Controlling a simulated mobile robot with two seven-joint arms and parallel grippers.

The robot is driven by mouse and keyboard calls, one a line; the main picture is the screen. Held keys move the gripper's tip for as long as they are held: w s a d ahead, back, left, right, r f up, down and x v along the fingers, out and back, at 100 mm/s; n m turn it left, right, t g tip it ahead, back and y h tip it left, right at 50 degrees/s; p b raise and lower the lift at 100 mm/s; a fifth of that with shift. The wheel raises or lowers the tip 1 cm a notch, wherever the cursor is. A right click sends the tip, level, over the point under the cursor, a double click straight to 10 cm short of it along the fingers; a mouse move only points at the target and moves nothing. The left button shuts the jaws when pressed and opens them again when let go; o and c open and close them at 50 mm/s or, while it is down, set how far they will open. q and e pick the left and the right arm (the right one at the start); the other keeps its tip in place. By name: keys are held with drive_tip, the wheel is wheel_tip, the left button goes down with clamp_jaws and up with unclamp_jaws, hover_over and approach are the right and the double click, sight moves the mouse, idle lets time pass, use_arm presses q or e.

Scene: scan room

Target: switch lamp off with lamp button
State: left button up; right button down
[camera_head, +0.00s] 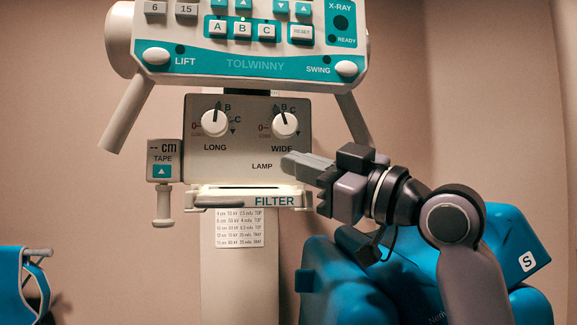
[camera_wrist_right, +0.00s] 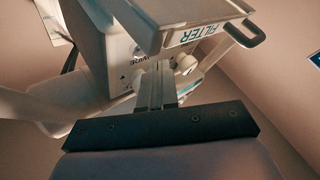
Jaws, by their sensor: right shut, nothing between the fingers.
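The grey collimator panel (camera_head: 248,110) carries the word LAMP (camera_head: 262,166) at its lower right. The lamp button itself does not show; my right gripper covers the spot beside the word. My right gripper (camera_head: 290,164) is shut and empty, its fingertips at or close to the panel just right of the word. I cannot tell whether they touch. In the right wrist view my shut fingers (camera_wrist_right: 157,85) point at the panel face. A bright glow (camera_head: 250,187) shows below the panel, above the filter holder (camera_head: 275,202). My left gripper is not in view.
The LONG knob (camera_head: 215,122) and WIDE knob (camera_head: 285,125) sit above the fingers. The control console (camera_head: 240,65) is overhead, with a handle bar (camera_head: 127,115) at each side. A tape unit (camera_head: 163,160) hangs at the left.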

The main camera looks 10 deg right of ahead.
drive_tip(key=shift+w, duration=0.1)
idle(0.7)
drive_tip(key=shift+w+p, duration=0.3)
drive_tip(key=shift+w+p, duration=0.3)
drive_tip(key=shift+w, duration=0.1)
idle(0.6)
drive_tip(key=shift+s, duration=0.8)
drive_tip(key=shift+s+b, duration=0.45)
drive_tip(key=shift+s, duration=2.05)
